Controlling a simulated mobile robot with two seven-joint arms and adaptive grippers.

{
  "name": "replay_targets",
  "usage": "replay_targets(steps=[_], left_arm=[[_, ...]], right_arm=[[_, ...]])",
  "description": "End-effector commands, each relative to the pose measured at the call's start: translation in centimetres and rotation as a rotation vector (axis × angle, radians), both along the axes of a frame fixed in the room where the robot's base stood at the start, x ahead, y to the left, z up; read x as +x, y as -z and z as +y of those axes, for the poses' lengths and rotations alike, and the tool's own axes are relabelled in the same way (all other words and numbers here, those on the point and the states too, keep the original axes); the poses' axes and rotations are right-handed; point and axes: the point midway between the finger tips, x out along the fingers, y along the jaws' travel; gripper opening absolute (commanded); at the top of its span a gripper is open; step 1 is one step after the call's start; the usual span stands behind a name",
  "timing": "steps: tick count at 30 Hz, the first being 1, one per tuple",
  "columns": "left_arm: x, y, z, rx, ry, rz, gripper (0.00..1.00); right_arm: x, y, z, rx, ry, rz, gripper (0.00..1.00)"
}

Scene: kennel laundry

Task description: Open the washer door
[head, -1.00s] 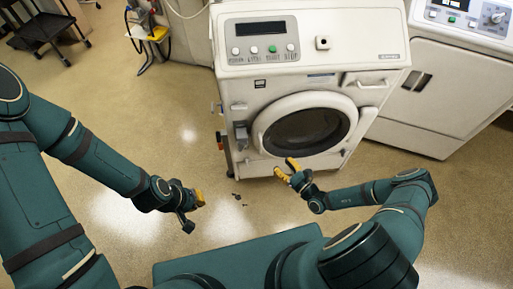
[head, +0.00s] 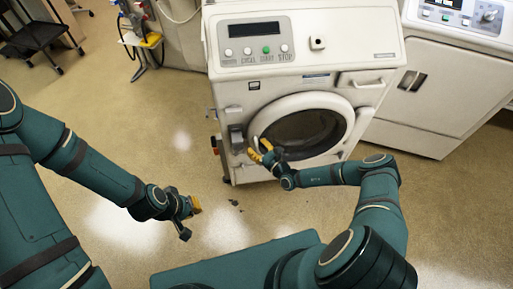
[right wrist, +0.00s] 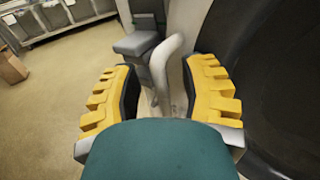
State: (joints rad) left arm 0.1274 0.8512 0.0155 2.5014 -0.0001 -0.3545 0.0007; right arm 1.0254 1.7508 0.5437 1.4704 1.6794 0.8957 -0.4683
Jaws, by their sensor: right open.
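The white washer (head: 225,90) stands ahead with its round door (head: 308,128) shut, a pale ring around dark glass. The pale curved door handle (right wrist: 163,72) shows in the right wrist view, between my right gripper's two yellow-padded fingers and a little beyond them. My right gripper (head: 258,150) is open at the left edge of the door; it also shows in the right wrist view (right wrist: 160,95). I cannot tell whether it touches the handle. My left gripper (head: 191,218) looks open and empty, over the floor at left, away from the washer.
A grey latch block (head: 237,138) sits on the washer front just left of the door; it also shows in the wrist view (right wrist: 136,43). A second white machine (head: 430,95) stands at right. A black cart (head: 40,38) is at far left. The floor left of the washer is mostly clear.

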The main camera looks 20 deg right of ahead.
Motion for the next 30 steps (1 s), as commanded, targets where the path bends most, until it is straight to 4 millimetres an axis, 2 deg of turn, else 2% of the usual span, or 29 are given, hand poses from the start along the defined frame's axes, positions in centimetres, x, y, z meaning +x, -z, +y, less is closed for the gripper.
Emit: replay_targets(steps=[7, 8, 9, 12, 19, 23, 26, 30], left_arm=[[0.0, 0.0, 0.0, 0.0, 0.0, -0.001, 0.0], [0.0, 0.0, 0.0, 0.0, 0.0, 0.0, 0.0], [0.0, 0.0, 0.0, 0.0, 0.0, 0.0, 0.0], [0.0, 0.0, 0.0, 0.0, 0.0, 0.0, 0.0], [0.0, 0.0, 0.0, 0.0, 0.0, 0.0, 0.0], [0.0, -0.2, 0.0, 0.0, 0.0, 0.0, 0.0], [-0.1, -0.5, 0.0, 0.0, 0.001, 0.002, 0.0], [-0.2, -1.0, 0.0, -0.001, 0.0, 0.004, 0.0]], right_arm=[[0.1, 0.0, 0.0, 0.0, 0.0, 0.0, 0.42], [0.1, 0.0, 0.0, 0.0, 0.0, 0.0, 0.45], [0.1, 0.0, 0.0, 0.0, 0.0, 0.0, 0.31], [0.1, 0.0, 0.0, 0.0, 0.0, 0.0, 0.0], [0.0, 0.0, 0.0, -0.001, -0.002, 0.0, 0.0], [-1.0, -0.1, -0.1, -0.002, -0.02, 0.0, 0.0], [-2.8, -0.1, -0.2, -0.002, -0.054, 0.002, 0.0], [-6.7, -0.1, -0.7, -0.003, -0.133, 0.003, 0.0]])
